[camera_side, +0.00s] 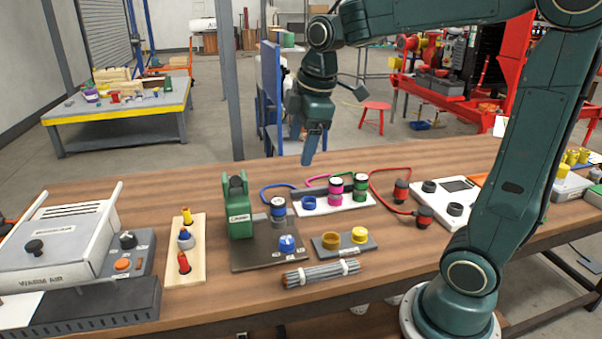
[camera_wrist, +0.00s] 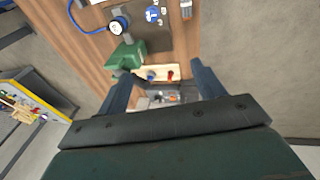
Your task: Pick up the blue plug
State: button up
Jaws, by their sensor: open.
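A pale wooden board (camera_side: 199,265) at the left holds a yellow, a blue and a red plug in a row. The blue plug (camera_side: 186,239) stands in the middle, with a light-coloured part. In the wrist view the blue plug (camera_wrist: 151,75) shows small, on the board between my fingers, beside the red plug (camera_wrist: 170,75). My gripper (camera_side: 309,158) is open and empty. It hangs in the air behind the green pump, well above the table and apart from the plugs. In the wrist view its two fingers (camera_wrist: 162,76) are spread wide.
The green pump (camera_side: 237,209) stands on a dark plate with a blue knob (camera_side: 287,243). A white tray (camera_side: 335,200) with coloured cylinders and hoses is to its right. A warm-air box (camera_side: 55,247) is left of the board. A bundle of rods (camera_side: 320,273) lies in front.

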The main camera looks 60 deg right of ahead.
jog(key=w+d+f+n+g, duration=0.2)
jog(key=w+d+f+n, duration=0.35)
jog(key=w, duration=0.45)
jog(key=n+g, duration=0.1)
jog(key=n, duration=0.4)
send_over(278, 201)
notch_tip(278, 201, down, 8)
jog(key=shift+w+y, duration=0.1)
jog(key=shift+y, duration=0.2)
jog(key=shift+f, duration=0.1)
jog(key=shift+f, duration=4.2)
jog(key=shift+f, duration=2.55)
